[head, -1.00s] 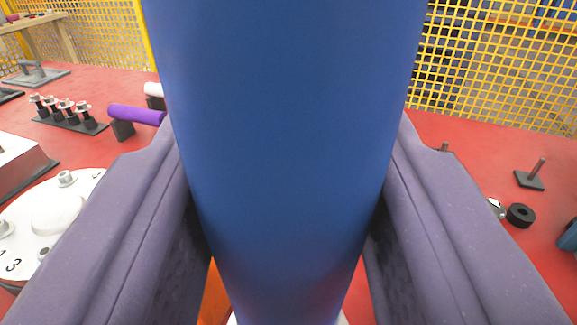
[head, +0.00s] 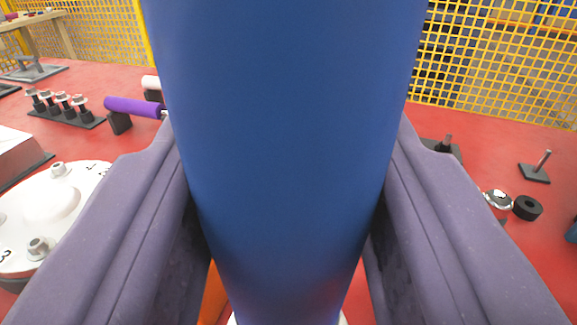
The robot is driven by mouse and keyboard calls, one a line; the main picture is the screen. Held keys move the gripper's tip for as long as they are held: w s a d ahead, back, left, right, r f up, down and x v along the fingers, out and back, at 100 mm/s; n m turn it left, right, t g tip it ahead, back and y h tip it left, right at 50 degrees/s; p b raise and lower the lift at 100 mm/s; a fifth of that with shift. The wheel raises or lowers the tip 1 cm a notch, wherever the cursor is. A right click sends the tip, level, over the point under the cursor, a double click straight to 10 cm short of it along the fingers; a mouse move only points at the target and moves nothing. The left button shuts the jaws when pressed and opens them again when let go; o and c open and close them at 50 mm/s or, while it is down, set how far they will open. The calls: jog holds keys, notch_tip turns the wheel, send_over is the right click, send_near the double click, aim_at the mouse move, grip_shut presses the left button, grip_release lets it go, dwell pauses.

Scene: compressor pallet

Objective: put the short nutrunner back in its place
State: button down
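A large blue cylinder (head: 285,110), which looks like the body of the short nutrunner, fills the middle of the head view, upright between the purple-grey fingers of my gripper (head: 285,225). The fingers press on it from left and right, so my gripper is shut on it. Its lower end and what lies under it are mostly hidden. A strip of orange (head: 213,298) shows at its lower left. The nutrunner's own place cannot be made out for certain. A dark plate with a short stub (head: 445,147) shows partly behind the right finger.
On the red table (head: 480,140) at left are a white numbered disc (head: 50,205) with nuts, a black rack (head: 68,115) of several sockets and a purple cylinder (head: 133,106) on a black stand. At right are a black ring (head: 528,208), a silver-topped part (head: 498,201) and a post (head: 541,163). Yellow mesh (head: 500,70) stands behind.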

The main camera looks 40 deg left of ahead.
jog(key=shift+f+b, duration=0.4)
jog(key=shift+f, duration=0.25)
jog(key=shift+c, duration=2.4)
grip_release()
jog(key=p+v, duration=0.2)
jog(key=v, duration=0.5)
jog(key=shift+s+d+p, duration=0.3)
jog(key=shift+p, duration=0.05)
